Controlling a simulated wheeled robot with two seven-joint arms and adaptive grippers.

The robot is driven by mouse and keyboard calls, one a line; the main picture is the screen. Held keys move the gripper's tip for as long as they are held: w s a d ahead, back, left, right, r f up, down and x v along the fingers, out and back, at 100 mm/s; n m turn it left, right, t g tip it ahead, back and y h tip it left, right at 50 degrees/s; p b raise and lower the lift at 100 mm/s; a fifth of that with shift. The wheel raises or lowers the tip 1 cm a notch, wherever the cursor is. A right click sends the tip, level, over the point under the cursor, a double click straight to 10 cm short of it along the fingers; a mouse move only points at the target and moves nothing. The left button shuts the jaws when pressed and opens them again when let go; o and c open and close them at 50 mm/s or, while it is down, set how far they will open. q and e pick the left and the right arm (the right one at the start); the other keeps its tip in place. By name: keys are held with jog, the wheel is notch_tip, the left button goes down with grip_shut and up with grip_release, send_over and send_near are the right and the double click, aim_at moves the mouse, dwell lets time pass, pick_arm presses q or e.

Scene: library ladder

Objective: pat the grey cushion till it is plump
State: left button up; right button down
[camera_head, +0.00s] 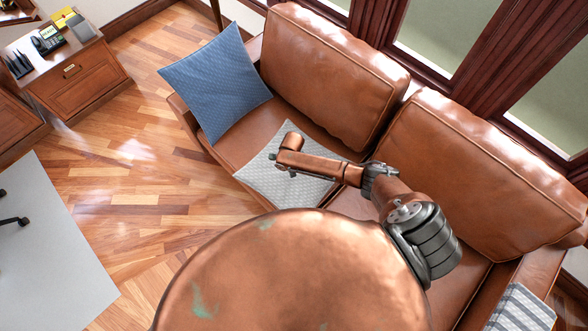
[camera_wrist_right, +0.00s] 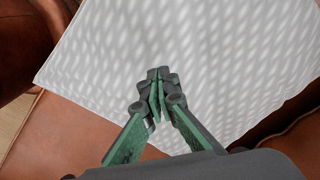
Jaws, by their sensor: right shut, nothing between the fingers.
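The grey cushion (camera_head: 268,184) lies on the brown leather sofa's seat, pale with a small woven pattern. It fills much of the right wrist view (camera_wrist_right: 215,60). My right arm reaches in over it from the right in the head view and covers part of it. My right gripper (camera_wrist_right: 157,76) is shut and empty, with its fingertips in front of the cushion's middle in the wrist view. I cannot tell whether the tips touch the fabric. My left gripper is not in view.
A blue cushion (camera_head: 215,80) leans at the sofa's left end. Two leather back cushions (camera_head: 335,72) stand behind the seat. A striped grey cloth (camera_head: 522,309) lies over the right armrest. A wooden cabinet (camera_head: 80,75) stands at the upper left. The wooden floor (camera_head: 135,190) is clear.

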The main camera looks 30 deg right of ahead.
jog(key=shift+f, duration=0.4)
jog(key=shift+r, duration=0.1)
jog(key=shift+s, duration=0.1)
dwell(0.9)
notch_tip(320, 180, up, 9)
jog(key=p, duration=1)
dwell(0.5)
